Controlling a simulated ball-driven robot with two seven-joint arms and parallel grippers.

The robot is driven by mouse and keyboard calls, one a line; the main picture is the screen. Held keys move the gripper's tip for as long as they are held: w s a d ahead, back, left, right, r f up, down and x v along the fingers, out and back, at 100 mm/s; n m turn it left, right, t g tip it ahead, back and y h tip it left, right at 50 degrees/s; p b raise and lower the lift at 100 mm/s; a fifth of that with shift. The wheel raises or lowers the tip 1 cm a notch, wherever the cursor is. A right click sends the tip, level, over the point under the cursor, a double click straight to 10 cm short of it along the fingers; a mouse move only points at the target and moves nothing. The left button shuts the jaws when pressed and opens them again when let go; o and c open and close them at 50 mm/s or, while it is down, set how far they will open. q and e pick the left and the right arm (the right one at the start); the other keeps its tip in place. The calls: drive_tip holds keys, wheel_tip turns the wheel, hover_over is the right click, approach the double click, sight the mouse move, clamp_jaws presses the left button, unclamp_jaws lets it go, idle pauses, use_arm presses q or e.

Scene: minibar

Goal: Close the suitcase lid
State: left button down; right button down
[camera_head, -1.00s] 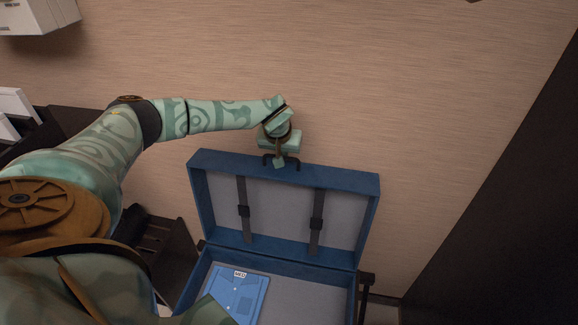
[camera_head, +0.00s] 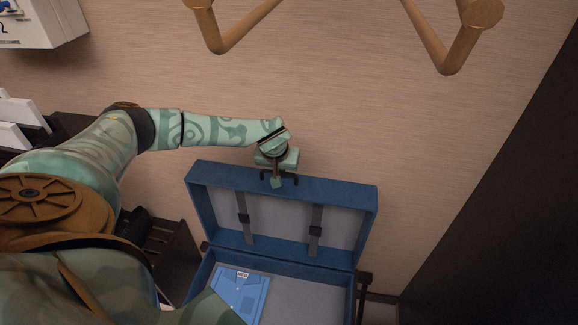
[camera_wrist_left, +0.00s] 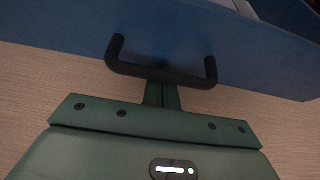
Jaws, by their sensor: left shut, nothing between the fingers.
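The blue suitcase stands open, its lid (camera_head: 222,176) raised and leaning back near the wall, with a grey lining and two dark straps. Its base (camera_head: 314,266) lies below and holds a folded blue shirt (camera_head: 240,291). My left gripper (camera_head: 277,182) is at the lid's top edge, by the dark handle (camera_head: 293,175). In the left wrist view the handle (camera_wrist_left: 160,73) stands out from the blue lid (camera_wrist_left: 190,40), and my shut fingers (camera_wrist_left: 162,95) reach under its bar. Their tips are hidden behind the bar. My right gripper is not in view.
Wooden hooks (camera_head: 225,40) stick out at the top of the head view. A dark slatted rack (camera_head: 170,250) stands left of the suitcase. A dark panel (camera_head: 510,210) is at the right. A white box (camera_head: 40,22) is at the upper left.

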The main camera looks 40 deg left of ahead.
use_arm(q)
drive_tip(key=shift+s+d+p, duration=2.95)
drive_tip(key=shift+s+d, duration=0.25)
drive_tip(key=shift+s, duration=2.35)
wheel_tip(320, 180, up, 12)
drive_tip(key=w+a+p, duration=0.1)
drive_tip(key=w+p, duration=0.1)
drive_tip(key=p, duration=1)
drive_tip(key=shift+f, duration=0.15)
drive_tip(key=shift+s, duration=0.1)
